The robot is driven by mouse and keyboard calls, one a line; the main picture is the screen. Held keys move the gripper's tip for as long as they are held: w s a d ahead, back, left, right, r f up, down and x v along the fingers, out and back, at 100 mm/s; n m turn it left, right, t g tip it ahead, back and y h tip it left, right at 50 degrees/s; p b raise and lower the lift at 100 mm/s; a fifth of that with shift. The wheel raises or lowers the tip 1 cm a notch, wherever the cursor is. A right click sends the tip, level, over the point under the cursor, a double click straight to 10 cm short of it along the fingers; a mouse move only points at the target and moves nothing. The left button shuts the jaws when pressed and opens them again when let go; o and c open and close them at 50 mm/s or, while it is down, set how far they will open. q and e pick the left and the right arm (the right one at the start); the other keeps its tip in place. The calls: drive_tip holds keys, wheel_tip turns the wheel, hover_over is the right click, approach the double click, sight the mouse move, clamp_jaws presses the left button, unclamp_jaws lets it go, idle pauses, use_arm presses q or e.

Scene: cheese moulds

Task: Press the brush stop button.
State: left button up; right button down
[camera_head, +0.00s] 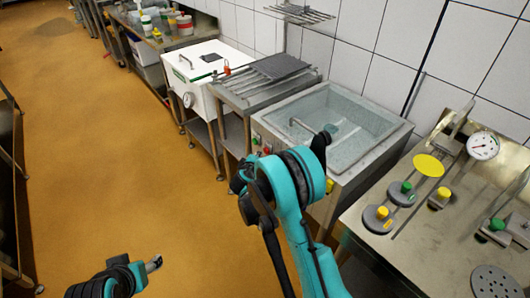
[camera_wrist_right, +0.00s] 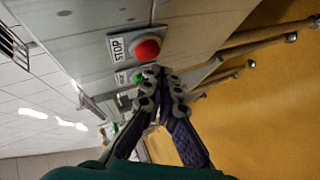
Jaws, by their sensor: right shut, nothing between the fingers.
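A red button (camera_wrist_right: 147,49) sits on a grey panel beside a STOP label (camera_wrist_right: 116,45) in the right wrist view. A smaller green button (camera_wrist_right: 138,78) with its own label is farther along the panel. In the head view the red button (camera_head: 267,150) shows small on the front of the basin unit (camera_head: 360,170). My right gripper (camera_wrist_right: 153,74) is shut and empty, its tips in front of the panel near the buttons; contact cannot be told. In the head view it (camera_head: 240,180) is dark beside my teal wrist. My left gripper (camera_head: 154,263) is low left, its jaws unclear.
A steel table (camera_head: 350,215) with a gauge (camera_head: 482,146) and several knobbed discs stands at the right. A rack table (camera_head: 250,88) and a white box (camera_head: 200,60) stand beyond the basin. The orange floor (camera_head: 90,150) to the left is clear.

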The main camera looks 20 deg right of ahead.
idle(0.8)
drive_tip(key=shift+w+d, duration=0.15)
drive_tip(key=shift+d, duration=0.25)
drive_tip(key=shift+w+d, duration=0.2)
drive_tip(key=shift+d, duration=0.3)
idle(0.5)
idle(0.4)
drive_tip(key=shift+s+a, duration=0.35)
drive_tip(key=shift+a, duration=0.55)
drive_tip(key=a, duration=0.1)
drive_tip(key=s+a, duration=0.1)
drive_tip(key=a, duration=0.2)
drive_tip(key=shift+s+a, duration=0.35)
idle(0.4)
